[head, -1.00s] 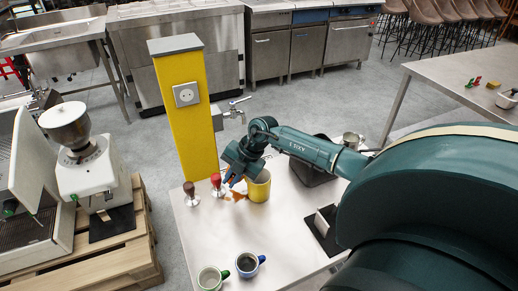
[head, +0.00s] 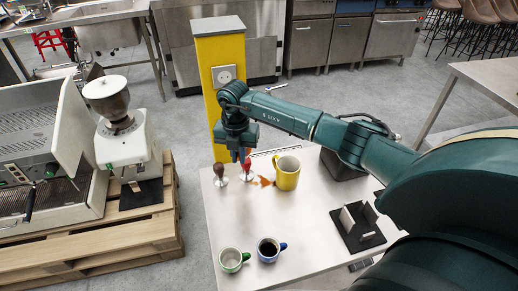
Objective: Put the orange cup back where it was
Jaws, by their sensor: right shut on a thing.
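No clearly orange cup shows; the nearest in colour is a yellow mug (head: 287,179), upright on the steel table (head: 310,225). My right gripper (head: 240,158) points down over the table's back edge, left of the yellow mug and apart from it. It is shut on the red-handled tamper (head: 248,171), whose base appears to be at the table top; its fingertips partly hide the handle. A dark brown-handled tamper (head: 220,174) stands just left. An orange-brown stain (head: 265,181) lies between the red tamper and the mug. My left gripper is out of view.
A green-handled cup (head: 231,260) and a blue mug with dark contents (head: 268,250) stand at the table's front. A yellow post (head: 209,85) with a socket rises behind. A black stand (head: 357,229) is at right. The table's middle is clear. A grinder (head: 118,140) stands left.

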